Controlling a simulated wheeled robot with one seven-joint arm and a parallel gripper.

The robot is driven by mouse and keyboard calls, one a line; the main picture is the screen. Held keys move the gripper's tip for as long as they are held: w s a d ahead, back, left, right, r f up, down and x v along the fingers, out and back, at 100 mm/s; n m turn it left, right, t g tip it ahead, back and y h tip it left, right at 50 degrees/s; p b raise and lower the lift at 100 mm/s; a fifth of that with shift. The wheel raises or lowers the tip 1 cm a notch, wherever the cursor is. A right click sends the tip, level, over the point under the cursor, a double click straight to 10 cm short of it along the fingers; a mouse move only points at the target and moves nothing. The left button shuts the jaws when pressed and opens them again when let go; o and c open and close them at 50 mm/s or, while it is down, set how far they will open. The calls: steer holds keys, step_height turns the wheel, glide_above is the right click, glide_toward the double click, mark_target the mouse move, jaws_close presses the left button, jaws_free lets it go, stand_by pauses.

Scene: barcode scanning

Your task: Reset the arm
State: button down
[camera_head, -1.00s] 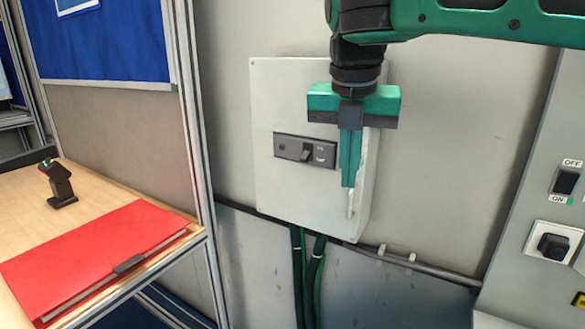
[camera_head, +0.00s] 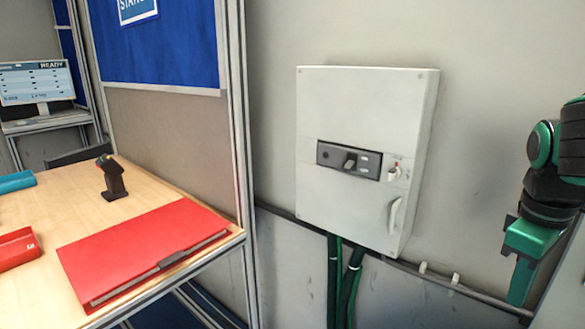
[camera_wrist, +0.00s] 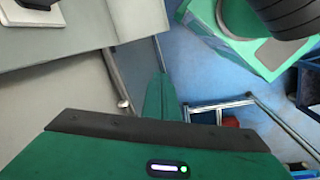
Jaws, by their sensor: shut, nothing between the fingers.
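My gripper (camera_head: 518,292) hangs at the right edge of the head view, with its green fingers pointing down and apart from everything around it. In the wrist view its fingers (camera_wrist: 160,98) are together and empty. Part of my arm is cut off by the right edge of the head view.
A grey electrical box (camera_head: 345,105) with a dark switch panel is on the wall, left of my gripper. A wooden table (camera_head: 150,190) at the left holds a red folder (camera_head: 140,255) and a black scanner (camera_head: 111,178). A monitor (camera_head: 37,83) stands far left.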

steer(key=s+d+f+m+y, duration=0.1)
steer(key=s+d+f+m, duration=0.1)
steer(key=s+f+m, duration=0.5)
steer(key=s+m, duration=0.1)
steer(key=m, duration=0.3)
steer(key=shift+f+m+y, duration=0.3)
steer(key=shift+f+m, duration=0.1)
steer(key=shift+s, duration=0.1)
steer(key=shift+w+f+g, duration=0.25)
steer(key=shift+w+g, duration=0.05)
steer(key=shift+w, duration=0.3)
steer(key=c, duration=2.4)
jaws_free()
steer(key=shift+c, duration=0.2)
steer(key=o, duration=0.5)
steer(key=shift+o, duration=0.5)
